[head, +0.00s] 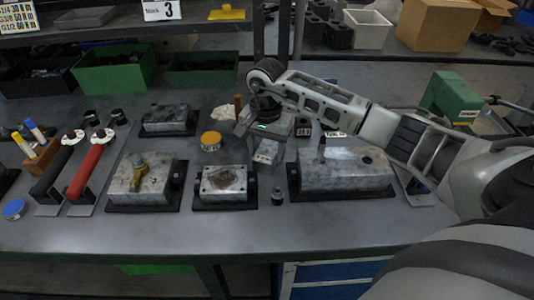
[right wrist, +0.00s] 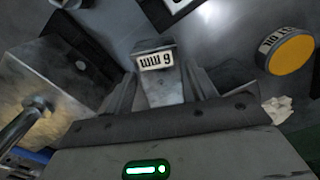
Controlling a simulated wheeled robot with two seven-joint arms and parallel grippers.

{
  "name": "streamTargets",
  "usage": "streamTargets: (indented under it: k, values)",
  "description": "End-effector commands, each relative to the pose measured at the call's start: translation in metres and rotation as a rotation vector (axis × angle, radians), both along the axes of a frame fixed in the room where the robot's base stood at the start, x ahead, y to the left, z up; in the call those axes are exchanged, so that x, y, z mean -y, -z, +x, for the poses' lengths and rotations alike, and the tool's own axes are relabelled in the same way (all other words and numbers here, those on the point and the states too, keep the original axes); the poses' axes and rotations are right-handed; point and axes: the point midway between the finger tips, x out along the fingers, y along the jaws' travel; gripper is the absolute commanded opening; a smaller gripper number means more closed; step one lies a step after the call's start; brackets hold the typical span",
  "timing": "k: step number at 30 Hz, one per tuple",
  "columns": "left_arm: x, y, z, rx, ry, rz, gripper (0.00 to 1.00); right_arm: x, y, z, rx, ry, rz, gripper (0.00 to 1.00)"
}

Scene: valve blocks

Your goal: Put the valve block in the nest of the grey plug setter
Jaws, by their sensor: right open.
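A small grey metal block (head: 267,152) stands on the bench; it looks like the valve block, but I cannot be sure. In the right wrist view a block labelled "6 mm" (right wrist: 158,85) shows between the fingers. My right gripper (head: 254,125) is open above and behind it, with one finger on each side (right wrist: 163,90); contact is not clear. A low grey fixture (head: 224,183) with a square recess sits on a black base in front left. A larger grey block with a metal post (head: 345,175) stands right. I cannot tell which one is the plug setter. My left gripper is out of view.
A yellow-topped round tin (head: 210,141) stands left of the block. A small dark cylinder (head: 277,197) stands in front. Another grey fixture (head: 140,180), a red-handled tool (head: 90,165) and a black-handled one (head: 54,170) lie further left.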

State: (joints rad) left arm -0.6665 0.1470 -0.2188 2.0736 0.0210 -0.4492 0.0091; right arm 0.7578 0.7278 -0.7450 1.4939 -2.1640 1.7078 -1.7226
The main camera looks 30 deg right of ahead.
Motion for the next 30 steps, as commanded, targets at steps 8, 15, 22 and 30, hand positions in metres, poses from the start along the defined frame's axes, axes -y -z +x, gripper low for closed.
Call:
streamTargets:
  k: [8,15,22,30]
  values:
    - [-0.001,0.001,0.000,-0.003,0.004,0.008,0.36,0.000,0.010,0.000,0.001,0.000,0.000,0.56]
    - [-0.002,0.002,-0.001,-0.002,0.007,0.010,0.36,0.000,0.010,0.000,0.001,0.000,0.000,0.10]
    - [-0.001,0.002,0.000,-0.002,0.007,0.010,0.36,0.000,0.008,0.001,0.004,0.000,0.000,0.05]
    - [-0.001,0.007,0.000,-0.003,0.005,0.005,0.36,0.001,-0.008,0.002,0.008,-0.001,-0.001,0.05]
